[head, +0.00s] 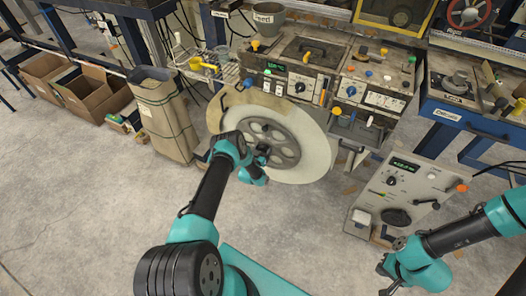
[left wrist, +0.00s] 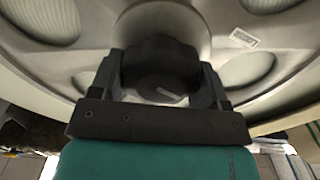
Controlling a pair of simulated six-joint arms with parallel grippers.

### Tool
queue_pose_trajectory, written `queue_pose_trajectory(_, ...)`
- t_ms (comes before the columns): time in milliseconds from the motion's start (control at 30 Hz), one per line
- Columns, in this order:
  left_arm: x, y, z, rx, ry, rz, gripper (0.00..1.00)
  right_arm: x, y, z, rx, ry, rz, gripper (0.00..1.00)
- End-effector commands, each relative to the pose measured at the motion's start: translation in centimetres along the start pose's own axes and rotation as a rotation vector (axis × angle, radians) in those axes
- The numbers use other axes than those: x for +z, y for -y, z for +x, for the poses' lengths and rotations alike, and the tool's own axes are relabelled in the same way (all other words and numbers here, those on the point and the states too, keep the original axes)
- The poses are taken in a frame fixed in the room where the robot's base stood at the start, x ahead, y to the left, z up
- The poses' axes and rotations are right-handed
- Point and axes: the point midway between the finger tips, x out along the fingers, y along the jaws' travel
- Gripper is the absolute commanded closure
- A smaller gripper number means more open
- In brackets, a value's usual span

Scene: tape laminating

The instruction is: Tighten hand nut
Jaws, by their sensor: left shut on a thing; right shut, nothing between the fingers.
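A large pale tape roll (head: 310,128) on a grey spoked hub (head: 284,152) stands at the front of the machine. A black hand nut (left wrist: 160,65) sits at the centre of the hub in the left wrist view. My left gripper (left wrist: 160,88) has its two fingers on either side of the nut and is shut on it. In the head view my left gripper (head: 262,160) is at the hub's middle and hides most of the nut. My right gripper (head: 385,280) is shut and empty at the lower right, away from the roll.
A control panel with knobs (head: 290,85) is above the roll. A grey box with a display and crank (head: 405,195) stands to the right. A wrapped sack (head: 163,115) and cardboard boxes (head: 85,90) stand at left. The floor (head: 80,200) in front is clear.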

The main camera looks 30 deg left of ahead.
Motion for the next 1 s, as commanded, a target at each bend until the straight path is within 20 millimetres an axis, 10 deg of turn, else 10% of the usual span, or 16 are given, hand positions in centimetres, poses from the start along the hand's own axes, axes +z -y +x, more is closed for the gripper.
queue_pose_trajectory(1000,0.18,-0.39,0.02,0.0,-0.001,0.961,0.54,0.0,0.0,0.0,0.0,0.0,0.0,1.0)
